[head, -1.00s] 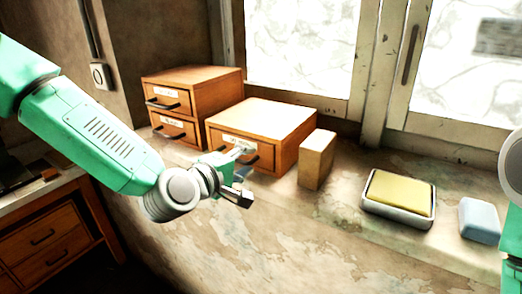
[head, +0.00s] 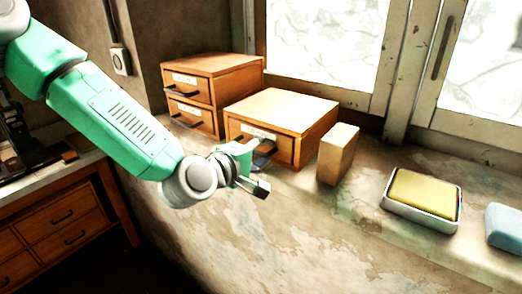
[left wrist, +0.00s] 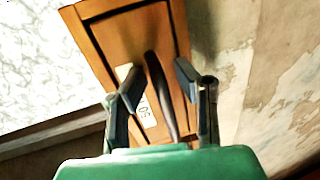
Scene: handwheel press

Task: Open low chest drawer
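The low chest (head: 285,113) is a wide wooden box with one labelled drawer, standing on the stone sill below the window. The drawer front (head: 287,151) looks shut, flush with the body. My left gripper (head: 262,172) is at this drawer front and partly hides it. In the left wrist view the dark bar handle (left wrist: 162,98) runs between the two spread fingers of the gripper (left wrist: 159,80), with a gap visible on each side. A white label (left wrist: 138,100) shows behind the left finger. My right gripper is out of view.
A taller two-drawer chest (head: 212,66) stands just left of the low chest. A wooden block (head: 338,155) stands close on its right. Farther right are a metal tray (head: 420,217) with a yellow pad and a blue block (head: 505,228). The window is behind.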

